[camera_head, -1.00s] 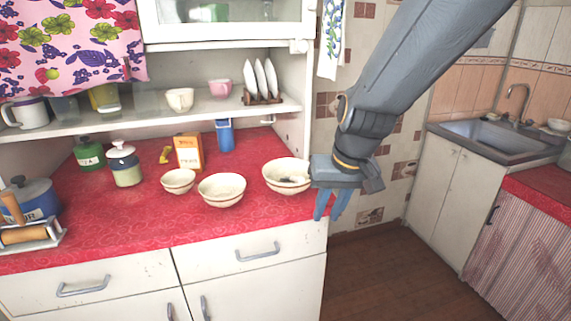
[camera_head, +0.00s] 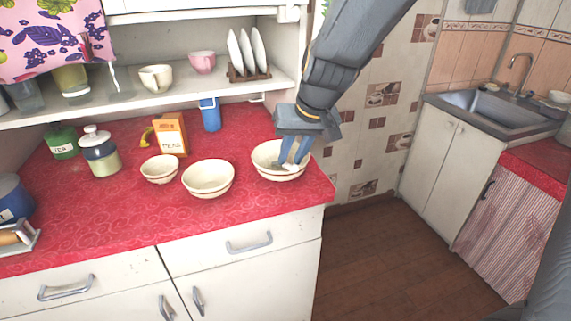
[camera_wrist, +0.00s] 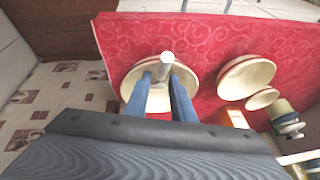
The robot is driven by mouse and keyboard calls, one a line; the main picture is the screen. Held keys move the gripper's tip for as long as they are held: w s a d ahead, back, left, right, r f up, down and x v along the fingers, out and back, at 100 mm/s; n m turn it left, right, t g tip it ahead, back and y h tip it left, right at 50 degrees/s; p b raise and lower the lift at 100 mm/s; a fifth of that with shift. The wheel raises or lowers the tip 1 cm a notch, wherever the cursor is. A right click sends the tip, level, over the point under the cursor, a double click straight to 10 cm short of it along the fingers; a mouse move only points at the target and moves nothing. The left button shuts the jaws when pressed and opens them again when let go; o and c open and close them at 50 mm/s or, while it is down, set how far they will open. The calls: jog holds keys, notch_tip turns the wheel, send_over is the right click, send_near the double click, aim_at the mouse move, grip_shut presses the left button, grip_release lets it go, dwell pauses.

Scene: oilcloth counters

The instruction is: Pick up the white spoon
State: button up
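The white spoon shows in the wrist view (camera_wrist: 166,64) as a pale, foreshortened piece at the fingertips, over the rightmost cream bowl (camera_wrist: 130,84). That bowl (camera_head: 262,160) stands on the red counter near its right edge. My gripper (camera_head: 291,160) points down into the bowl with its blue fingers apart. In the wrist view my gripper (camera_wrist: 160,82) has one fingertip on each side of the spoon's lower part. I see no clear grip on it. In the head view the fingers mostly hide the spoon.
Two more cream bowls (camera_head: 208,178) (camera_head: 160,169) stand to the left. An orange box (camera_head: 170,135), a blue container (camera_head: 210,114) and lidded jars (camera_head: 99,150) are behind them. A shelf (camera_head: 190,98) with cups and plates runs above the back of the counter. Open floor lies to the right.

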aim_at(286, 165)
jog(key=shift+p+x, duration=0.45)
jog(key=shift+x, duration=2)
jog(key=shift+a, duration=0.15)
jog(key=shift+c, duration=0.4)
grip_shut()
